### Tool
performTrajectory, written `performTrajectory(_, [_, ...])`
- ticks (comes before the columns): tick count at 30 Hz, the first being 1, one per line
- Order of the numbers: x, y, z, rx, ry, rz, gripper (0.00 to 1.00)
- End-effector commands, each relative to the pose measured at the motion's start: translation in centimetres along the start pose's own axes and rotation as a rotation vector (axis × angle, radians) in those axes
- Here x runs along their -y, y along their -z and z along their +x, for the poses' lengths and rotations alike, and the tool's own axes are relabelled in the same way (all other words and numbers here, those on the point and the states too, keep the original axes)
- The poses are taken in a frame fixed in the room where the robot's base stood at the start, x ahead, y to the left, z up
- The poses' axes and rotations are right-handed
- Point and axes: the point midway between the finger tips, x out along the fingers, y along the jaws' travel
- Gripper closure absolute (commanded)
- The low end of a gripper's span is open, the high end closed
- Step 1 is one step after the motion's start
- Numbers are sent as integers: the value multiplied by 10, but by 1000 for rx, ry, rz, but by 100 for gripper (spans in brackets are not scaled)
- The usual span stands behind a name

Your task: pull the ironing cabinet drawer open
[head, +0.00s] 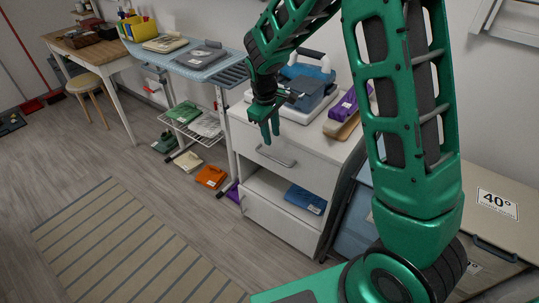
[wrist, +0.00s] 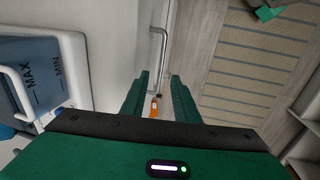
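The ironing cabinet (head: 318,150) is a white unit in the middle of the head view. Its upper drawer front (head: 310,172) looks closed and carries a grey bar handle (head: 275,157). In the wrist view the handle (wrist: 159,50) shows as a metal bar ahead of my fingertips. My gripper (head: 270,132) points down, just above the handle in the head view. In the wrist view my gripper (wrist: 159,76) has its two green fingers apart, with nothing held between them. The fingers look apart from the handle.
A blue cloth (head: 305,199) lies in the open shelf below. An ironing board (head: 205,60) stands left. The floor by the striped rug (head: 120,245) is clear.

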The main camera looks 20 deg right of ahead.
Motion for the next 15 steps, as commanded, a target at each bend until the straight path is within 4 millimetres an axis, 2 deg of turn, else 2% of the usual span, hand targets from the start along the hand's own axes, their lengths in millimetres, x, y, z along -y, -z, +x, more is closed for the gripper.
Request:
performTrajectory(3, [5,9,8,-3,-2,-25,72])
performTrajectory(8, [5,9,24,-2,-2,-27,72])
performTrajectory(15, [4,8,66,1,-1,-24,72])
